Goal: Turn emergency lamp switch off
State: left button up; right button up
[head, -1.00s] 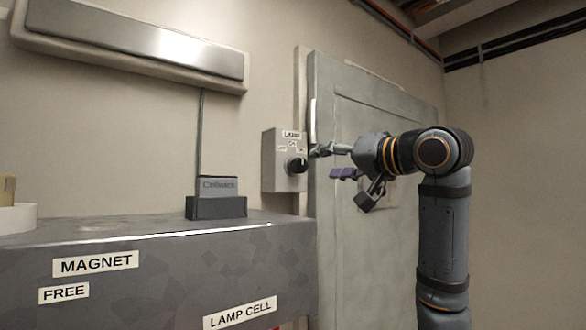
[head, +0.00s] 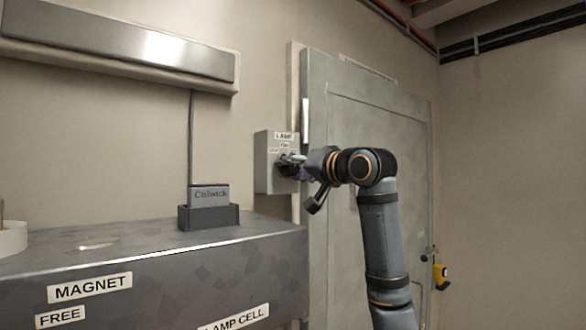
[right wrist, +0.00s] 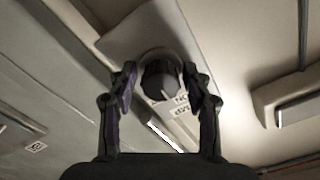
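The lamp switch box (head: 264,176) is a grey box on the wall left of the door, with a LAMP label (head: 284,136) on top. Its dark round knob (right wrist: 160,80) shows in the right wrist view between the two fingers. My right gripper (head: 290,165) is at the front of the box and covers most of the knob in the head view. In the right wrist view its fingers (right wrist: 160,88) stand apart, one on each side of the knob, with gaps visible. The knob's setting cannot be read. My left gripper is not in view.
A lamp fixture (head: 120,45) hangs on the wall above. A Cellwick cell (head: 209,196) sits in a dark holder on the grey cabinet (head: 150,270), left of the box. The grey door (head: 380,130) stands right of the box, with a yellow item (head: 441,274) near its right edge.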

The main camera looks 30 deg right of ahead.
jog(key=c, duration=0.7)
jog(key=shift+c, duration=0.9)
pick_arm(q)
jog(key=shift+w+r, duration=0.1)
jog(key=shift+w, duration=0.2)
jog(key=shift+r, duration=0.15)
pick_arm(e)
jog(key=shift+r+n, duration=0.1)
jog(key=shift+n, duration=0.3)
jog(key=n+p, duration=0.2)
jog(key=n, duration=0.2)
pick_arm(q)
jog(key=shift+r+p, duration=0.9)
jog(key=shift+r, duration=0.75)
pick_arm(e)
jog(key=shift+n, duration=2)
